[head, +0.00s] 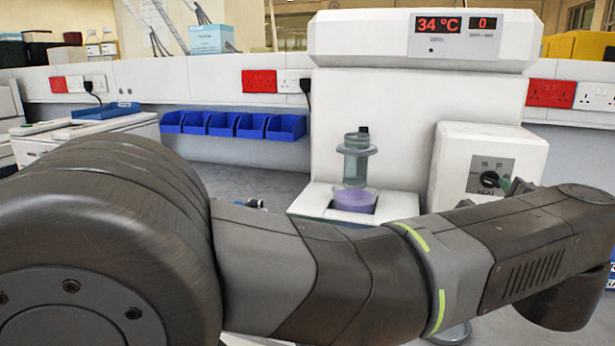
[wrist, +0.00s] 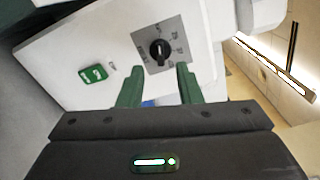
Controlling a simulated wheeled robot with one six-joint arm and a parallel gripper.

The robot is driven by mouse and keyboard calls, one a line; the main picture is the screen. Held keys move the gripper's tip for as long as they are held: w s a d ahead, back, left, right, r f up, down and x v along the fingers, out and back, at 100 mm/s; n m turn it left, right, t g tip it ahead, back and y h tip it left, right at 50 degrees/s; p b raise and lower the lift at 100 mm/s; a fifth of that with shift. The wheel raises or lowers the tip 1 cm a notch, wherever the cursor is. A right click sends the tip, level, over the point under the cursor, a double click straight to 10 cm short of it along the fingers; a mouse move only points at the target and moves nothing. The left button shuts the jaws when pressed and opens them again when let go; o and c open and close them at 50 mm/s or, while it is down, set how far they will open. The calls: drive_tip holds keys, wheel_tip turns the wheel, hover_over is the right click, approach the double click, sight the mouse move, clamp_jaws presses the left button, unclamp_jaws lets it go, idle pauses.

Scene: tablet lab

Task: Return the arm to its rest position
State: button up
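My arm stretches across the front of the head view, from the large dark joint at left to the right side. In the wrist view my gripper (wrist: 158,68) has its two green fingers apart, with nothing between them. Beyond the fingertips is a black knob (wrist: 160,49) on a grey dial plate of a white box. In the head view the same knob (head: 489,179) shows on the white box (head: 460,147), with a green fingertip (head: 509,186) just right of it. Whether the fingers touch the box cannot be told.
A white machine (head: 420,100) reads 34 °C and 0. Below it a clear vessel hangs over a cup of purple liquid (head: 355,199), close behind my arm. Blue bins (head: 235,126) line the back wall. A green switch (wrist: 93,73) is beside the knob.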

drive_tip(key=shift+x, duration=2.75)
drive_tip(key=v, duration=1.4)
drive_tip(key=x, duration=1.4)
drive_tip(key=shift+w+r+p, duration=0.1)
drive_tip(key=shift+r+p, duration=0.1)
drive_tip(key=shift+p, duration=0.55)
drive_tip(key=shift+r+m+p, duration=0.1)
drive_tip(key=shift+m+p, duration=0.6)
drive_tip(key=shift+p, duration=0.15)
drive_tip(key=m+p, duration=0.4)
drive_tip(key=p, duration=0.4)
drive_tip(key=shift+m, duration=0.4)
approach(491, 181)
drive_tip(key=x, duration=0.2)
drive_tip(key=shift+w+d+b, duration=0.2)
drive_tip(key=shift+w+b, duration=0.05)
drive_tip(key=shift+b, duration=0.05)
